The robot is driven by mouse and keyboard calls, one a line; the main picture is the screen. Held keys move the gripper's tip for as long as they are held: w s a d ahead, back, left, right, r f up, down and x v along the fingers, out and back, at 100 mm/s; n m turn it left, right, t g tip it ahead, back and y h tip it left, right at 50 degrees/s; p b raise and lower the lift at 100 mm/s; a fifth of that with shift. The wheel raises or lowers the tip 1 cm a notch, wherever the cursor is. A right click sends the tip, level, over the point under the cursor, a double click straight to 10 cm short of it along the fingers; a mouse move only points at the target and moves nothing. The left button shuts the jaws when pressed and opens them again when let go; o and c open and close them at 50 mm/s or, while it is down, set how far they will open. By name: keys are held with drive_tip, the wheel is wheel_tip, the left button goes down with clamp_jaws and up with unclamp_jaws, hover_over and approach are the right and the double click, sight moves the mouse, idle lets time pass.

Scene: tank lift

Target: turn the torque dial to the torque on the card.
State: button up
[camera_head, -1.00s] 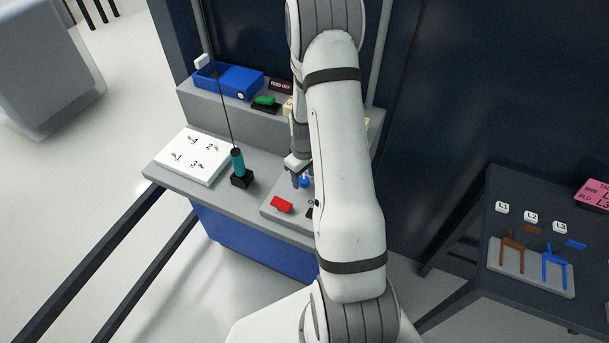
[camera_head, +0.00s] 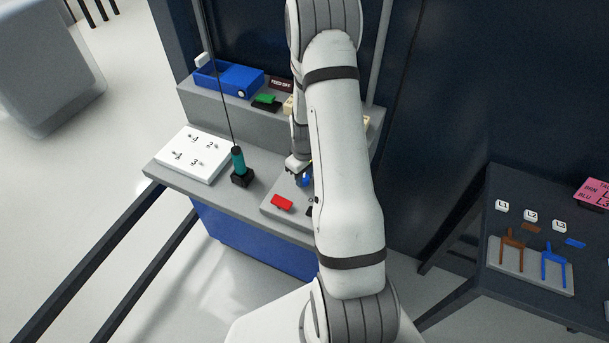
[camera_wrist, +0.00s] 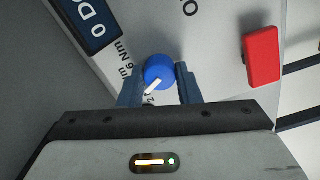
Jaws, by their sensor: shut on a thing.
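The torque dial (camera_wrist: 159,70) is a round blue knob with a white pointer. In the wrist view it sits between the fingers of my gripper (camera_wrist: 160,88), which is shut on it. The pointer aims down and left, near a partly covered "2" mark; a "6 Nm" mark shows up and left of the dial. In the head view my gripper (camera_head: 300,180) is at the dial on the grey plate (camera_head: 272,205), and the arm hides part of that plate. I cannot make out a torque card in these frames.
A red block (camera_wrist: 262,56) lies right of the dial; it also shows in the head view (camera_head: 282,202). A teal screwdriver (camera_head: 238,162) stands in a black holder. A white numbered board (camera_head: 194,155) lies left. A blue box (camera_head: 228,78) is on the shelf.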

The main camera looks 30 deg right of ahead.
drive_tip(key=shift+f+m+b, duration=0.1)
drive_tip(key=shift+m+b, duration=0.2)
drive_tip(key=shift+b, duration=0.15)
drive_tip(key=shift+f+m+b, duration=0.1)
drive_tip(key=shift+m+b, duration=0.85)
drive_tip(key=shift+m, duration=0.05)
drive_tip(key=m+b, duration=0.3)
drive_tip(key=m, duration=0.1)
drive_tip(key=shift+m, duration=0.3)
drive_tip(key=m+b, duration=0.2)
drive_tip(key=m, duration=0.1)
drive_tip(key=shift+b, duration=0.3)
drive_tip(key=shift+r+m+b, duration=0.2)
drive_tip(key=shift+m+b, duration=0.6)
drive_tip(key=shift+m, duration=1.2)
drive_tip(key=o, duration=1)
drive_tip(key=shift+c, duration=0.2)
